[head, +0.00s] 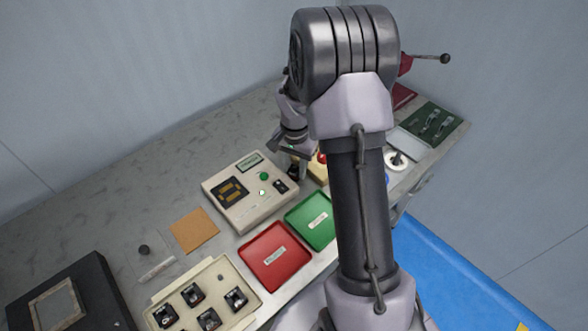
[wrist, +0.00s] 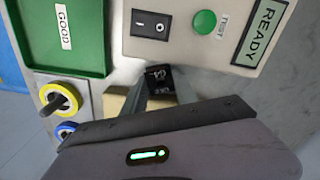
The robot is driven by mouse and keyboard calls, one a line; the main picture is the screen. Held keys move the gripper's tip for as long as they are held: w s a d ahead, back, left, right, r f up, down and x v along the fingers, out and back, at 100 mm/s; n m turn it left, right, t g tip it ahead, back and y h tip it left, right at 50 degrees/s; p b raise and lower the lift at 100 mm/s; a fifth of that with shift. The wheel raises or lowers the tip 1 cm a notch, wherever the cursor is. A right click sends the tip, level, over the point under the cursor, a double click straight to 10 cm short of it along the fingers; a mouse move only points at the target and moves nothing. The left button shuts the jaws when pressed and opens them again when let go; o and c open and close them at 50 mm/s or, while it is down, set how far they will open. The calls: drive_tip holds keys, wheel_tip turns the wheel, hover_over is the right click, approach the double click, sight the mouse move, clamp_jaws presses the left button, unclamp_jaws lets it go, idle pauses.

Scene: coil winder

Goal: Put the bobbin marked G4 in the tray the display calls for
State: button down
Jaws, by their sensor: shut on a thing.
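My gripper (wrist: 158,92) is shut on a small black bobbin (wrist: 160,76) with pale marking on its top that looks like G4. In the head view my gripper (head: 294,160) is beside the right end of the beige tester (head: 238,214), partly behind my arm. The tester's small display (wrist: 262,28) reads READY. Its dark panel (head: 230,190) shows amber segments I cannot read surely. The green tray (head: 300,232) is labelled GOOD in the wrist view (wrist: 90,62). The red tray (head: 262,275) lies left of it; its label is too small to read.
A cream holder (head: 220,277) with several black bobbins stands at front left, near a black case (head: 95,290). A brown pad (head: 194,231) lies on the grey bench. The tester has a switch (wrist: 150,24) and green button (wrist: 205,22). A yellow-rimmed spool (wrist: 49,92) stands near the gripper.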

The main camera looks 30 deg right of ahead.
drive_tip(key=shift+f, duration=0.1)
drive_tip(key=c, duration=1)
unclamp_jaws()
drive_tip(key=shift+o, duration=0.2)
